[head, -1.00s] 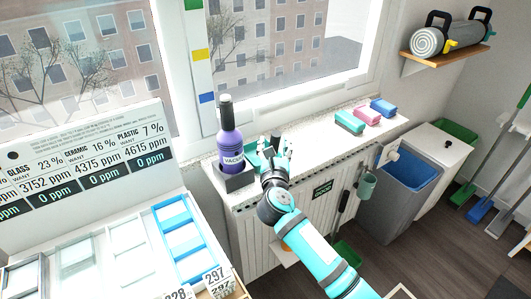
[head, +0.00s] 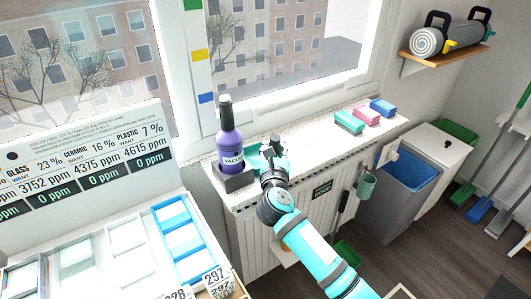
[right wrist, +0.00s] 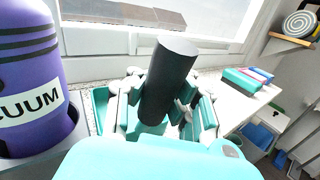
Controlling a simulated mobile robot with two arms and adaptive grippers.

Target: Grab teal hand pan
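The teal hand pan (head: 254,160) lies on the white counter beside the purple vacuum bottle. Its teal edge also shows in the right wrist view (right wrist: 101,105), left of the fingers. Its thick black handle (right wrist: 170,75) stands up, tilted, between my right gripper's fingers. My right gripper (head: 274,153) is at the counter's back-left part, with its fingers on both sides of the handle and seemingly touching it. The gripper and my teal arm hide much of the pan. My left gripper is out of view.
The purple vacuum bottle (head: 230,145) stands in a dark holder (head: 233,180) close to the left of my right gripper. Teal (head: 349,121), pink (head: 366,115) and blue (head: 382,106) blocks lie farther right on the counter. The window (head: 290,50) is behind. A grey bin (head: 398,205) stands at right.

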